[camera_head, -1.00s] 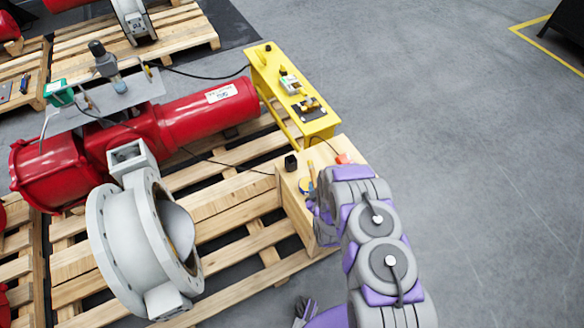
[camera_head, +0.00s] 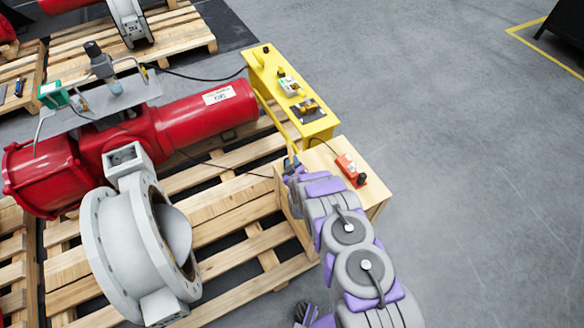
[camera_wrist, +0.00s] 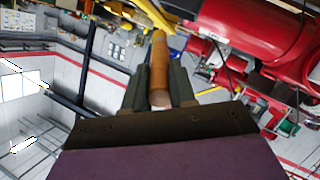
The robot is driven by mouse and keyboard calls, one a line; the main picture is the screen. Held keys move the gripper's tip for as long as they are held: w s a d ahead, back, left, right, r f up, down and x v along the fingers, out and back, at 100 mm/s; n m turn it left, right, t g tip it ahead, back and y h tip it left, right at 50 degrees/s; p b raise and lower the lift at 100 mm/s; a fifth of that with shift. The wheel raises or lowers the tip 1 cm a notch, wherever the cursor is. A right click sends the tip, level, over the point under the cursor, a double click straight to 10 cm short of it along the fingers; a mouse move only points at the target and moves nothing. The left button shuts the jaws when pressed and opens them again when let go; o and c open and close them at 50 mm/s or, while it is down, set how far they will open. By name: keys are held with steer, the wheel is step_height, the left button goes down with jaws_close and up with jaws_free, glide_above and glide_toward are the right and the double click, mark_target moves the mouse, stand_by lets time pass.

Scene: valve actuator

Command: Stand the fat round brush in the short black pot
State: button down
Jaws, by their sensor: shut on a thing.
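My gripper (camera_head: 291,167) is over the left back part of the wooden box top. In the wrist view its two dark fingers (camera_wrist: 160,82) are shut on the tan, round handle of the brush (camera_wrist: 158,72). The handle's near end faces the camera, and it runs away between the fingers. The brush's far end cannot be made out clearly. In the head view, a small blue and yellow bit shows at the gripper's tip. The short black pot does not show now; my gripper and arm cover the area where it stood.
The wooden box (camera_head: 374,192) carries a red device with a black knob (camera_head: 350,168) on its right. A yellow stand (camera_head: 318,128) with small devices is behind it. The red actuator (camera_head: 205,112) and grey valve (camera_head: 118,250) lie left on a pallet. Open floor is right.

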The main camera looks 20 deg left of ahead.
steer(key=shift+w+a+f, duration=0.1)
steer(key=shift+w+a, duration=0.1)
steer(key=shift+a, duration=0.25)
steer(key=shift+d+f+b, duration=0.15)
steer(key=shift+f+b, duration=0.35)
steer(key=shift+f, duration=1.25)
steer(key=shift+f, duration=0.1)
steer(key=c, duration=0.9)
jaws_free()
steer(key=p+v, duration=0.2)
steer(key=v, duration=1)
steer(key=shift+r, duration=0.25)
